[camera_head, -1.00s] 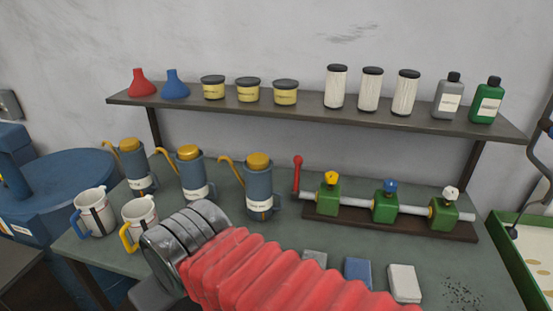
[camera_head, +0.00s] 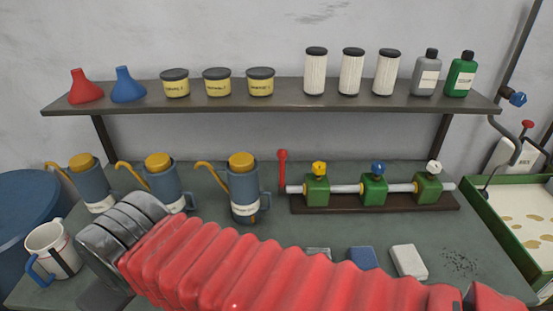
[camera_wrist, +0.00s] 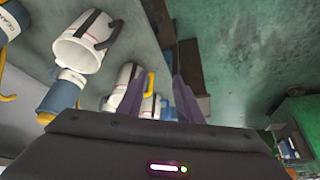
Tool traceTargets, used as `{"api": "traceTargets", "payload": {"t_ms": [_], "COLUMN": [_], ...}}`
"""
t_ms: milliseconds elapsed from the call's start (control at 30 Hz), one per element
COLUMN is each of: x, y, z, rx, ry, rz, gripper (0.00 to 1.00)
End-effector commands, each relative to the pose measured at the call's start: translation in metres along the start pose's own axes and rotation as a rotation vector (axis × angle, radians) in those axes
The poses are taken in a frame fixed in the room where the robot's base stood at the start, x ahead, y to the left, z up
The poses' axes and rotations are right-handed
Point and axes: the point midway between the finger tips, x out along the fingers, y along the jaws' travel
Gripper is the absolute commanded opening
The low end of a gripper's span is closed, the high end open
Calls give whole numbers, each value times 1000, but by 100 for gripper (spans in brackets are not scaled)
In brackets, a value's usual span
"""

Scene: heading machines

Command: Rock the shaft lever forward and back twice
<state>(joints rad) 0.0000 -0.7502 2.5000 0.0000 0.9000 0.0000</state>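The shaft lever (camera_head: 282,168) is a red lever with a round knob, standing about upright at the left end of a grey shaft (camera_head: 346,189). The shaft runs through three green valve blocks (camera_head: 374,192) with yellow, blue and white knobs, on a dark base. My gripper (camera_wrist: 160,92) shows in the wrist view as two dark fingers standing apart, with mugs visible beyond them and nothing held. In the head view my red-sleeved arm crosses the front of the bench toward the left; the fingers are hidden there. My gripper is well left of the lever and apart from it.
Three blue oil cans (camera_head: 243,188) with curved yellow spouts stand left of the lever. A white mug (camera_head: 52,248) is at the left; another shows in the wrist view (camera_wrist: 88,42). Small blocks (camera_head: 409,261) lie front right. A loaded shelf (camera_head: 300,94) runs above.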

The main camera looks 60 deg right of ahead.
Motion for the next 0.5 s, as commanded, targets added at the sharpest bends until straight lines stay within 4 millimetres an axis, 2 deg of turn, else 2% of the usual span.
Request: {"api": "traceTargets", "payload": {"t_ms": [333,467,500], "x": [-1,-3,-4], "y": [4,17,26], "z": [-3,-12,-17], "rx": [13,57,77], "ry": [-1,-7,-8], "rz": [7,30,42], "gripper": [32,32,32]}}
